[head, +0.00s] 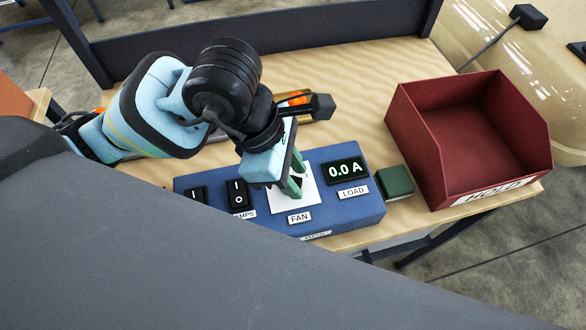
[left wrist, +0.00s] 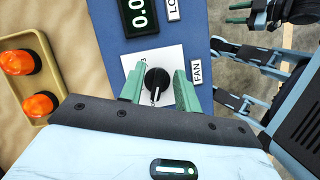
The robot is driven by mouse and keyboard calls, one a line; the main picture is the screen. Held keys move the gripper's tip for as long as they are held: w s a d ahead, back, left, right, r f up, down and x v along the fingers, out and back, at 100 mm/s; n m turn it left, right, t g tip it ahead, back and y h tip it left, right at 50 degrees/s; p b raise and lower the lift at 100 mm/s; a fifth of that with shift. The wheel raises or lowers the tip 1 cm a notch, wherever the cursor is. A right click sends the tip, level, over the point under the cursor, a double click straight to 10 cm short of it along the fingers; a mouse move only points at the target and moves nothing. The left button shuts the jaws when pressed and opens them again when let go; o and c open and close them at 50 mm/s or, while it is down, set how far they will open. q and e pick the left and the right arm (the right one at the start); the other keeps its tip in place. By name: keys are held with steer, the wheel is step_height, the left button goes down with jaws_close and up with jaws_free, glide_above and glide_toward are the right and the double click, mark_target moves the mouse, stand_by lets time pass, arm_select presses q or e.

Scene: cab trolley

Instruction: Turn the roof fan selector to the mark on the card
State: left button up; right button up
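The fan selector is a black round knob (left wrist: 157,81) with a white pointer line, on a white card (left wrist: 178,56) on the blue panel (head: 355,213). In the left wrist view the pointer line faces down the picture, toward my gripper. A "3" shows on the card; its other marks are hidden. My left gripper (head: 295,176) is over the card above the FAN label (head: 299,218). Its green fingers are open, one on each side of the knob, with gaps visible. In the head view the fingers mostly hide the knob. My right gripper (left wrist: 239,12) shows small and apart, away from the panel.
The panel also has rocker switches (head: 237,195) and a load display (head: 346,170) reading 0.0 A. A green block (head: 395,181) and a red HOLD bin (head: 420,140) stand to the right. A tan tray (left wrist: 43,45) with orange lamps (left wrist: 38,105) lies behind the panel.

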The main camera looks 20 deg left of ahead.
arm_select(q)
jaws_close()
arm_select(e)
steer(key=shift+s, duration=0.3)
steer(key=shift+s+f, duration=0.1)
steer(key=shift+f, duration=0.1)
arm_select(q)
steer(key=m+g+b, duration=0.1)
steer(key=m+b, duration=0.1)
steer(key=m, duration=0.1)
steer(key=shift+f+m, duration=0.15)
steer(key=shift+m, duration=0.15)
steer(key=m+g+b, duration=0.1)
steer(key=m, duration=0.1)
steer(key=m+g+b, duration=0.1)
steer(key=m+b, duration=0.1)
steer(key=shift+s+m+y, duration=0.1)
steer(key=shift+m+y, duration=0.2)
steer(key=shift+y, duration=0.1)
steer(key=shift+m, duration=0.3)
arm_select(e)
steer(key=shift+g, duration=0.4)
steer(key=f, duration=0.2)
steer(key=s+f, duration=0.1)
steer(key=f, duration=0.2)
steer(key=shift+s+a, duration=0.1)
arm_select(q)
steer(key=shift+r, duration=0.2)
